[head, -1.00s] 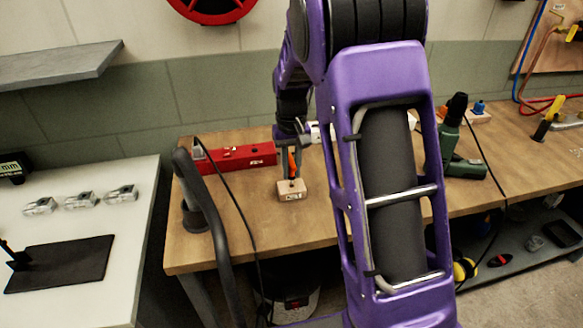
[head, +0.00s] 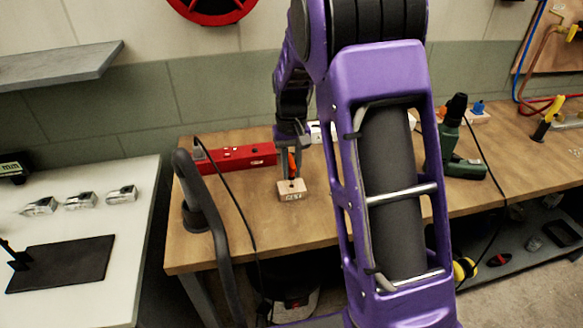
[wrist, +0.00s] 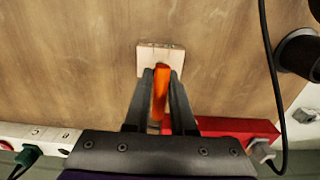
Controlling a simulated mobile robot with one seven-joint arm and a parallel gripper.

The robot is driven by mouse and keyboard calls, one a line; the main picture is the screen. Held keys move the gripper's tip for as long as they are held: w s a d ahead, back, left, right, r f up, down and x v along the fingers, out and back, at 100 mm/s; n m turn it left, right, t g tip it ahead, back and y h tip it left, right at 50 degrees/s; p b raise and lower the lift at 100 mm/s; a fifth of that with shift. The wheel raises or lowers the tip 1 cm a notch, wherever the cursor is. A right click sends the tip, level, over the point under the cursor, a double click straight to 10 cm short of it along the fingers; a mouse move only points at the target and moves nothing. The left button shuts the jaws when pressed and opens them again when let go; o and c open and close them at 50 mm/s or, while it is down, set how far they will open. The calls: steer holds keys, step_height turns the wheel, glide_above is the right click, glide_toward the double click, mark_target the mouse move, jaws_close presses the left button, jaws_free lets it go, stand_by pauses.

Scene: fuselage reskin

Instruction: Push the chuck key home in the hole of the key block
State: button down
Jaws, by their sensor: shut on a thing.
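The key block (head: 291,191) is a small pale wooden block with dark lettering on its front, standing on the wooden bench. It also shows in the wrist view (wrist: 153,56). My gripper (head: 290,172) is directly above the block, fingers pointing down. In the wrist view my gripper (wrist: 162,78) is shut on the orange chuck key (wrist: 160,92), which lies between the two dark fingers. The key's lower end meets the block's top; the hole is hidden, so I cannot tell how deep the key sits.
A green drill (head: 456,145) stands on the right of the bench (head: 250,215). A black cable runs left of the block. The bench in front of the block is clear.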

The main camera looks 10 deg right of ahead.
steer(key=shift+f+b, duration=0.9)
steer(key=shift+f, duration=0.45)
steer(key=c, duration=0.7)
jaws_free()
steer(key=shift+r, duration=0.15)
steer(key=shift+r+p, duration=2)
steer(key=shift+r, duration=0.4)
